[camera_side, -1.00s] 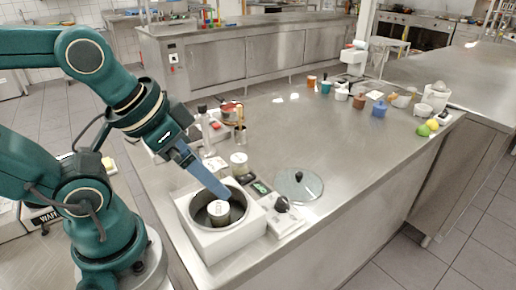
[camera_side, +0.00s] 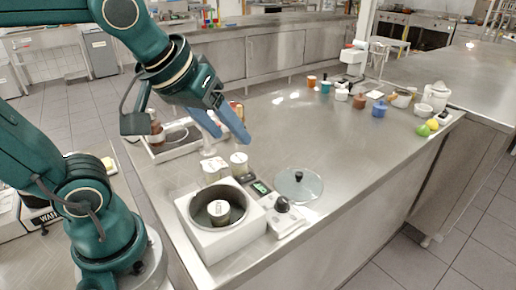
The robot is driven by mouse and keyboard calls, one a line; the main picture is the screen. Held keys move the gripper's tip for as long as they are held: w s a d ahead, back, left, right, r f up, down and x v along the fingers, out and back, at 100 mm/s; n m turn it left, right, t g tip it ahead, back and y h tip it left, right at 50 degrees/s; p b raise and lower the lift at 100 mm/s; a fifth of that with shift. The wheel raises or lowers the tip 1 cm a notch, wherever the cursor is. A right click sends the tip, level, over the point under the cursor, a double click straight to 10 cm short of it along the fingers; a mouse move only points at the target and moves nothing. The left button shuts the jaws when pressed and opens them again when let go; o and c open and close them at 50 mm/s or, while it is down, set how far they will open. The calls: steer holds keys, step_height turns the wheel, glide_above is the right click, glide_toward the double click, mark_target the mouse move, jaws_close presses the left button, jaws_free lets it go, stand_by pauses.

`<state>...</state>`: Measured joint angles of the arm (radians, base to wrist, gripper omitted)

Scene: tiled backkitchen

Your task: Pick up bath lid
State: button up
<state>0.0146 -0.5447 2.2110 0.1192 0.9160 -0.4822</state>
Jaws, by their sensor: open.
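The bath lid, a round glass lid (camera_side: 312,186) with a dark knob in its middle, lies flat on the steel counter to the right of the bath. The white bath (camera_side: 232,245) has a round steel well with a small pale-topped container (camera_side: 218,208) in it. My gripper (camera_side: 232,140), with two blue fingers spread apart, is open and empty. It hangs in the air up and to the left of the lid, over the counter, apart from everything.
A control unit with a green display and black knob (camera_side: 282,203) stands between bath and lid. Two jars (camera_side: 239,163) stand behind the bath. A tray (camera_side: 172,142) lies at the left. Cups and fruit line the far right; the middle counter is clear.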

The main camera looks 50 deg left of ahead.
steer(key=w+n, duration=0.3)
steer(key=w, duration=0.4)
steer(key=n+g+y, duration=0.2)
glide_above(299, 174)
steer(key=s+d, duration=0.1)
steer(key=s, duration=0.1)
step_height(299, 174, down, 9)
steer(key=shift+m+g, duration=0.3)
steer(key=shift+g, duration=0.4)
steer(key=f, duration=0.4)
steer(key=shift+w+d+f, duration=0.1)
steer(key=shift+w+d, duration=0.15)
steer(key=shift+d, duration=0.05)
steer(key=shift+f, duration=0.35)
steer(key=shift+x, duration=2.3)
steer(key=shift+r, duration=0.1)
jaws_close()
